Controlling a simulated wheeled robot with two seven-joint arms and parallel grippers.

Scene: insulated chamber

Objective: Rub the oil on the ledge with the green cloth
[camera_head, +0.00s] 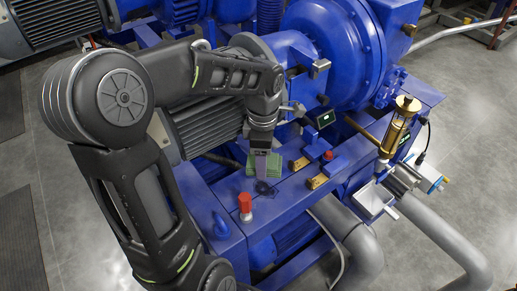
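The green cloth (276,169) looks like a small folded pad, low over or on the blue ledge (290,190) of the machine. My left gripper (261,165) points down at the cloth, with its fingers in front of the pad. It seems shut on the cloth, though the fingertips are small and partly hard to make out. A dark oil patch (265,189) lies on the ledge just in front of the cloth. I cannot tell whether the cloth touches the ledge or the oil. My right gripper is not in view.
A red knob (245,203) stands on the ledge left of the oil. Brass blocks (317,182) sit to its right. A brass and glass oiler (397,128) rises at the right. Blue machinery (335,50) stands behind. Grey pipes (350,240) run in front.

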